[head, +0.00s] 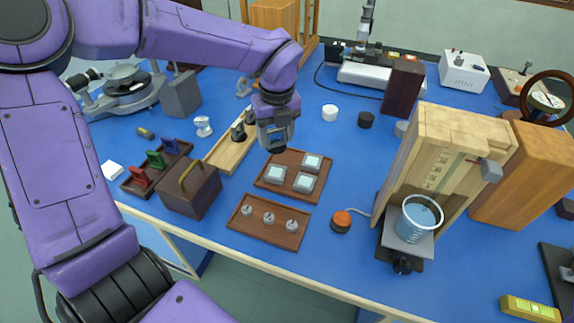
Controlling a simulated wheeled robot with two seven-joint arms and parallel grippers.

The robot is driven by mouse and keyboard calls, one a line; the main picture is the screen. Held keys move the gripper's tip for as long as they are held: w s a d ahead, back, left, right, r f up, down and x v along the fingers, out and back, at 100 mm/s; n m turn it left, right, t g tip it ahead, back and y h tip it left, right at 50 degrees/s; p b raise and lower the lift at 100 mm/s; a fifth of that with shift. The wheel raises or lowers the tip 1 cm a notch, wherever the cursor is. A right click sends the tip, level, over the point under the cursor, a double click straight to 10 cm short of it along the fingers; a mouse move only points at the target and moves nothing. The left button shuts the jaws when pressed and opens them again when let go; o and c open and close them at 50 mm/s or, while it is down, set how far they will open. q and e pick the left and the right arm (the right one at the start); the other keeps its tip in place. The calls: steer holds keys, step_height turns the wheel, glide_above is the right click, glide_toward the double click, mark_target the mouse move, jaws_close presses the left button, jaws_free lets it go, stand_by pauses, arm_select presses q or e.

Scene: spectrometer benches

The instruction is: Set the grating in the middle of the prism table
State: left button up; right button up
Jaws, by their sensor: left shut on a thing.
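My left gripper (277,146) hangs above the back edge of a brown wooden tray (262,185). It is shut on a small piece with a pale bluish square face, which looks like the grating (276,136); the fingers and wrist hide much of it. Three pale square pieces in grey mounts lie on that tray, apart from the gripper. My right gripper is out of view.
A wooden box with a handle (189,190), a rack of coloured pieces (130,187) and a grey block (181,95) stand between tray and spectrometer. A narrow wooden tray (222,155) lies left of the gripper. A tall wooden stand with a beaker (421,220) is at right.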

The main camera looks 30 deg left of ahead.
arm_select(q)
steer(key=w+f+p, duration=0.1)
steer(key=w+f, duration=0.3)
steer(key=f, duration=0.1)
steer(key=shift+w+f, duration=0.15)
steer(key=shift+w, duration=0.25)
step_height(320, 180, down, 3)
steer(key=shift+r, duration=0.1)
steer(key=shift+w+f, duration=0.15)
steer(key=shift+f, duration=0.2)
steer(key=shift+f, duration=0.15)
steer(key=o, duration=1.1)
steer(key=shift+c, duration=0.2)
